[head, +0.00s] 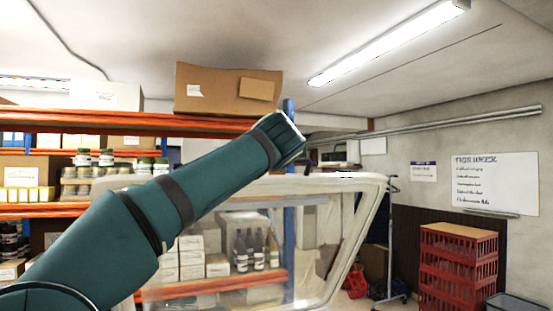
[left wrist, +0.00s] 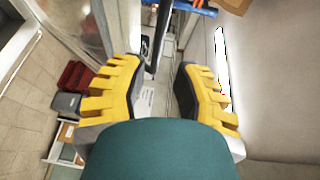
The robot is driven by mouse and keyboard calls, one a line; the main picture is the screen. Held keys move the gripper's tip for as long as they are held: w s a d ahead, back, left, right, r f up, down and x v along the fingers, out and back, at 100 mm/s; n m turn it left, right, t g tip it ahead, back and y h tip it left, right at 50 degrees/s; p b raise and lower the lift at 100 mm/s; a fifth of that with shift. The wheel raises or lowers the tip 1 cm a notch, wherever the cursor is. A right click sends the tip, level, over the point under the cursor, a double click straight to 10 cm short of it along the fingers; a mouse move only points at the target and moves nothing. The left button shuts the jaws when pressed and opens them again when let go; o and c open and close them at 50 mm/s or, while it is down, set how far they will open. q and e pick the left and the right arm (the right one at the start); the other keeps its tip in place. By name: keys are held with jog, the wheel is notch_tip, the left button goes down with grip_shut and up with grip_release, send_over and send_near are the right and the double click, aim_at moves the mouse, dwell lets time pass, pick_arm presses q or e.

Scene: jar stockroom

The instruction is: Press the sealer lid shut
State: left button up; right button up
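The sealer lid (head: 335,183) is a clear panel with a pale rounded rim, raised and tilted up in the middle of the head view. The sealer's body is out of view. My left arm reaches across in front of the lid, its far end just above the lid's top edge. My left gripper (left wrist: 158,75) shows in the left wrist view with its two yellow-ridged fingers spread apart. A dark bar shows between them; I cannot tell what it is or whether it is touched. My right gripper is not in view.
Orange-beamed shelves (head: 120,121) with boxes, jars and bottles stand behind the lid. A large cardboard box (head: 225,92) sits on the top shelf. Stacked red crates (head: 458,265) stand at the right, under a whiteboard (head: 495,183). Some floor shows between the lid and the crates.

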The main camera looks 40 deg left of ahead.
pick_arm(q)
jog(key=p+x, duration=0.3)
jog(key=x, duration=0.8)
jog(key=shift+s, duration=0.1)
grip_shut()
